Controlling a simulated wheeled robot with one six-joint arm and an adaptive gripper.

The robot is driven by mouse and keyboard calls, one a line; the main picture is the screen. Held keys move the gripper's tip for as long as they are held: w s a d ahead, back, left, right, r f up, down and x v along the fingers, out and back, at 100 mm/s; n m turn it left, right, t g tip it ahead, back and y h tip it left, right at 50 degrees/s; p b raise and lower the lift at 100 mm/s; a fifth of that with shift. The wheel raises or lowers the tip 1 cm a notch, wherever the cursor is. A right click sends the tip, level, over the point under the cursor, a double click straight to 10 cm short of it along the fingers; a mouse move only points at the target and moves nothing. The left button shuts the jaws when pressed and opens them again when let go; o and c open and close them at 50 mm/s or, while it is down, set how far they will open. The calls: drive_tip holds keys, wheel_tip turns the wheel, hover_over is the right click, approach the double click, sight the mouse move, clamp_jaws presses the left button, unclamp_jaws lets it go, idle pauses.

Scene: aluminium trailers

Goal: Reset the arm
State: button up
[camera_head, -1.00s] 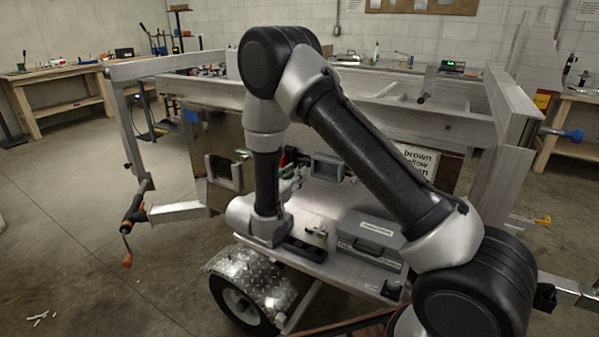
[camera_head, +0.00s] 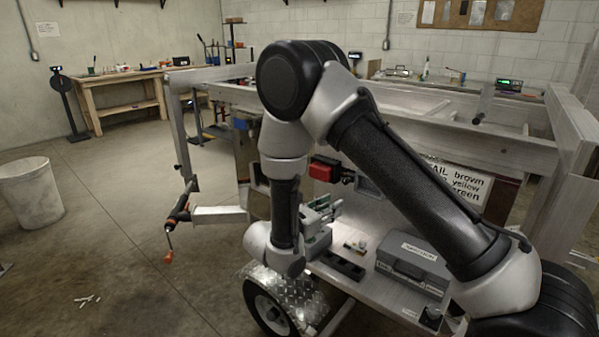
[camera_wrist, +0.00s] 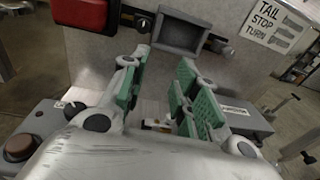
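My gripper (camera_wrist: 158,95) shows in the wrist view with its green-padded fingers apart and nothing between them. In the head view my gripper (camera_head: 322,212) is partly hidden by my wrist; it is over the trailer's side shelf, in front of the trailer's (camera_head: 520,150) rear panel. My arm is folded, with the elbow high and the forearm reaching down to the shelf. In the wrist view a red lamp (camera_wrist: 85,12) is at the top left and a grey rectangular frame (camera_wrist: 180,32) is beyond the fingertips.
A grey case (camera_head: 412,262) sits on the shelf, right of my gripper. A label sign (camera_head: 455,185) is on the panel. A checker-plate fender and wheel (camera_head: 275,305) are below. A white bin (camera_head: 30,192) stands at the left on open floor; a workbench (camera_head: 120,90) is behind.

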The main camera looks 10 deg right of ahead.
drive_tip(key=s+d+r+m+g, duration=0.2)
drive_tip(key=s+d+m+g, duration=0.5)
drive_tip(key=s+d+g, duration=0.25)
drive_tip(key=s+d+r+m+t+y, duration=0.1)
drive_tip(key=s+d+r+m+y, duration=0.4)
drive_tip(key=s+r+m, duration=0.4)
drive_tip(key=s+d+r+m+t+y, duration=0.2)
drive_tip(key=s+d+r+m+y, duration=0.4)
drive_tip(key=s+r+m+y, duration=0.2)
drive_tip(key=s+r+m, duration=0.2)
drive_tip(key=s+r, duration=0.1)
drive_tip(key=shift+s+r, duration=0.2)
drive_tip(key=shift+s, duration=0.05)
